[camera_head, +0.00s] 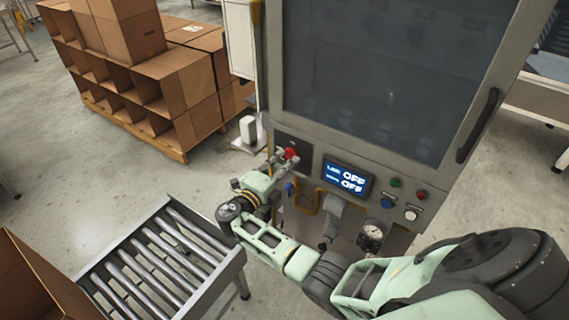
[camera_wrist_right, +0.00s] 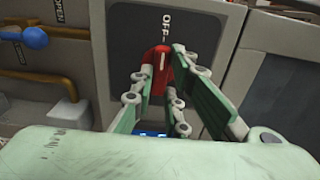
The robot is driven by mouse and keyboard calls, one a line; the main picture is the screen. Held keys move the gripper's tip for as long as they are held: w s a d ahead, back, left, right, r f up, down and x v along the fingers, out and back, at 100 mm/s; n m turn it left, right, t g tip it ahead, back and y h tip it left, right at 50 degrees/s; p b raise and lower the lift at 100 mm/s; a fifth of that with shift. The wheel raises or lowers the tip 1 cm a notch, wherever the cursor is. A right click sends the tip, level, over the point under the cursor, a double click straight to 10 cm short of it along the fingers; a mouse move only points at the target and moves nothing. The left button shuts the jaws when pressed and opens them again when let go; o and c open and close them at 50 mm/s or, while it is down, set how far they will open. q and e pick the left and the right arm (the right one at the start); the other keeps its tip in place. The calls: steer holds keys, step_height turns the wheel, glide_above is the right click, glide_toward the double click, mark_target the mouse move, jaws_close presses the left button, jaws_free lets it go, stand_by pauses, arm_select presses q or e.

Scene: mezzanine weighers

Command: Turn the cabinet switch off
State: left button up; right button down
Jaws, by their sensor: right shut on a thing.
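The cabinet (camera_head: 262,75) stands in front of me with a large dark window. Its red switch knob (camera_head: 291,154) sits on a dark plate (camera_head: 293,144) at the lower left of the front. My right gripper (camera_head: 281,161) is shut on the knob. In the right wrist view the fingers (camera_wrist_right: 168,98) flank the red knob (camera_wrist_right: 158,64) and partly hide it. The knob's white line points toward the plate's OFF lettering (camera_wrist_right: 167,22). The cabinet display (camera_head: 347,178) reads OFF on two lines. My left gripper is not in view.
Green, red, blue and white buttons (camera_head: 396,183) and a gauge (camera_head: 371,234) are right of and below the display. A blue valve handle (camera_wrist_right: 36,37) and yellow pipe are near the switch. A roller conveyor (camera_head: 160,256) stands lower left, with cardboard boxes (camera_head: 180,80) behind.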

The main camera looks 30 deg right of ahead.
steer(key=shift+r, duration=0.1)
stand_by(0.3)
steer(key=c, duration=1.7)
jaws_free()
steer(key=v, duration=1.2)
